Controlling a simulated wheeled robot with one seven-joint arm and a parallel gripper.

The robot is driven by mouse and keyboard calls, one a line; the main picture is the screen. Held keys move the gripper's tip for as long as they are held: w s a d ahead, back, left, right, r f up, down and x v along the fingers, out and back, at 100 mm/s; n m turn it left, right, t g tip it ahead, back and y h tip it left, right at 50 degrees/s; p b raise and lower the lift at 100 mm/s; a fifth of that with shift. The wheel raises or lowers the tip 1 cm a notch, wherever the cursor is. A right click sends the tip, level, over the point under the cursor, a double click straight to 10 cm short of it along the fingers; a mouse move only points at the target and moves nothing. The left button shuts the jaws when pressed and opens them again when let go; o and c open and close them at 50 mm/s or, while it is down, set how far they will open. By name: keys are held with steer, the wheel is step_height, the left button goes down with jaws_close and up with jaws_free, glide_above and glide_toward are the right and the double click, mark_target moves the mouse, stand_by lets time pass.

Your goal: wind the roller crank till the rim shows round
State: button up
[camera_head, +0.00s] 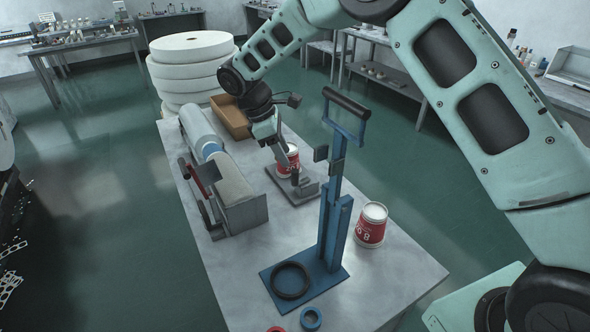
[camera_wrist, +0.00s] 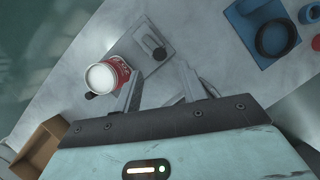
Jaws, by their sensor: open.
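A red and white paper cup (camera_head: 291,160) stands by a small grey rim-rolling fixture (camera_head: 306,189) with a flat base. In the wrist view the cup (camera_wrist: 123,74) shows its white end, just left of one finger, and a dark knob (camera_wrist: 90,95) shows beside it. The fixture's plate (camera_wrist: 168,33) carries a short dark lever. I cannot tell which part is the roller crank, nor how round the rim is. My gripper (camera_head: 281,157) is close by the cup; its fingers (camera_wrist: 164,76) are spread with nothing between them. The arm partly hides the cup in the head view.
A blue lever press (camera_head: 335,220) stands in front, with a second cup (camera_head: 371,226) to its right. A grey cylinder machine with a red handle (camera_head: 207,171) stands left. A brown box (camera_head: 230,118) is at the back. The front right tabletop is clear.

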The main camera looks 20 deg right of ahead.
mark_target(295, 184)
steer(key=p+x, duration=0.2)
steer(key=x, duration=0.6)
steer(key=shift+d+f, duration=0.1)
steer(key=shift+f, duration=0.1)
jaws_close()
